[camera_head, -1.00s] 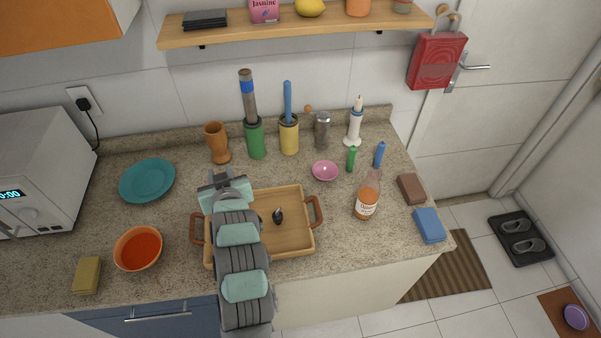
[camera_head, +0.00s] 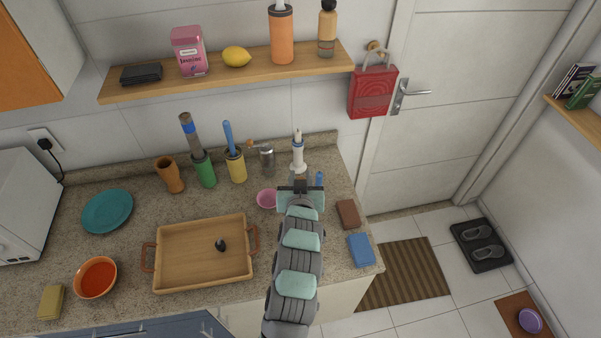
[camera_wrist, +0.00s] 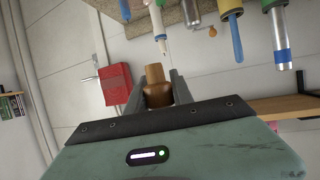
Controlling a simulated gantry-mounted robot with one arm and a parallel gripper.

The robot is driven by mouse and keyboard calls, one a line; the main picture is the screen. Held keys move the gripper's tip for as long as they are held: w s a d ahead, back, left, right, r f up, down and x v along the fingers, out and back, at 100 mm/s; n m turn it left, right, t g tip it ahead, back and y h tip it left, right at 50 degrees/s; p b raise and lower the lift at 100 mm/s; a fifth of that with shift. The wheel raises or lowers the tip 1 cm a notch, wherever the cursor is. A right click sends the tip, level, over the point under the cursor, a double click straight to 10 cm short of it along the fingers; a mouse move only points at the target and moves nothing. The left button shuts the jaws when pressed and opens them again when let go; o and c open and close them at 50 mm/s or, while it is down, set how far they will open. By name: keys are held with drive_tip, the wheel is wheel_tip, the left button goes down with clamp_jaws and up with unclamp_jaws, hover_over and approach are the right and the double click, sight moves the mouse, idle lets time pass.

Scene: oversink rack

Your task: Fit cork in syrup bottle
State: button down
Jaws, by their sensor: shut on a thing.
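My gripper (camera_head: 301,190) is over the right part of the counter, beside the white candle-like stand. In the wrist view, its two fingers (camera_wrist: 157,88) are shut on a brown, stepped, cork-like piece (camera_wrist: 156,76), which I take to be the cork. Its narrower end points away from the palm. The held piece is hidden in the head view. The syrup bottle is not visible now in either view; my arm covers the part of the counter where it stood. I cannot tell how far the cork is from the bottle.
A white stand (camera_head: 298,155), a pink bowl (camera_head: 267,198) and a blue upright item (camera_head: 319,179) are close to my gripper. A brown block (camera_head: 348,214) and a blue sponge (camera_head: 361,249) lie right. A wooden tray (camera_head: 180,278) is left. The shelf (camera_head: 225,75) is above.

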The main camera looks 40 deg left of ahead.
drive_tip(key=shift+d, duration=0.1)
drive_tip(key=shift+f, duration=0.1)
idle(0.3)
drive_tip(key=shift+f+b, duration=0.1)
drive_tip(key=shift+b, duration=0.25)
drive_tip(key=shift+f+b, duration=1.45)
drive_tip(key=shift+f, duration=1.35)
drive_tip(key=shift+b, duration=0.5)
drive_tip(key=shift+f+b, duration=1.05)
drive_tip(key=shift+f, duration=0.65)
drive_tip(key=c, duration=1)
unclamp_jaws()
drive_tip(key=shift+c, duration=0.2)
